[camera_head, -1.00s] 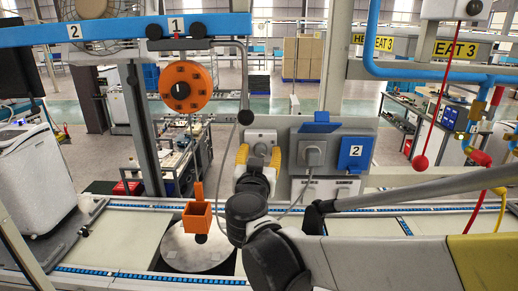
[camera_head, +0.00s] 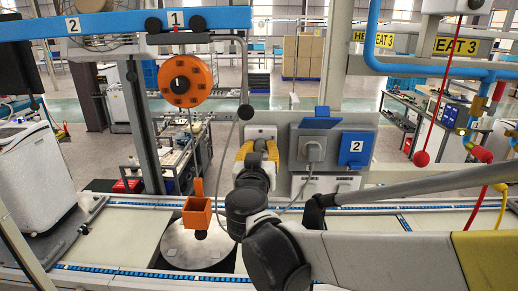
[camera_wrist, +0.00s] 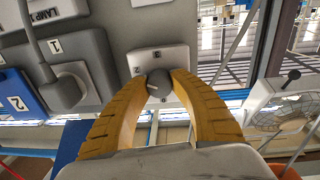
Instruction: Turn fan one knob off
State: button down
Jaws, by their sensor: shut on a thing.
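The fan knob (camera_wrist: 159,84) is a small dark grey knob with a pale pointer mark, on a white switch box (camera_wrist: 157,58) with small printed numbers around it. The switch box also shows in the head view (camera_head: 262,131), where my gripper hides the knob. My gripper (camera_wrist: 160,86) has yellow ribbed fingers, with one fingertip on each side of the knob, shut on it. In the head view my gripper (camera_head: 258,150) reaches the front of the box. A fan (camera_wrist: 282,113) is at the right of the wrist view.
A grey cable hangs near my arm. An orange box (camera_head: 197,212) hangs to the left, below an orange disc (camera_head: 186,80).

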jog(key=n+b, duration=0.3)
jog(key=n, duration=0.3)
jog(key=shift+f, duration=0.15)
jog(key=n+b, duration=0.1)
jog(key=n, duration=0.2)
jog(key=n+b, duration=0.1)
jog(key=n, duration=0.2)
jog(key=shift+t+y+b, duration=0.3)
jog(key=n+b, duration=0.1)
jog(key=n, duration=0.4)
jog(key=shift+n+y, duration=0.3)
jog(key=shift+n, duration=0.1)
jog(key=n+b, duration=0.1)
jog(key=n, duration=0.4)
jog(key=shift+n+y, duration=0.3)
jog(key=shift+n, duration=0.1)
jog(key=c, duration=1)
grip_release()
jog(key=shift+d, duration=0.1)
jog(key=shift+c, duration=0.2)
jog(key=shift+s, duration=0.1)
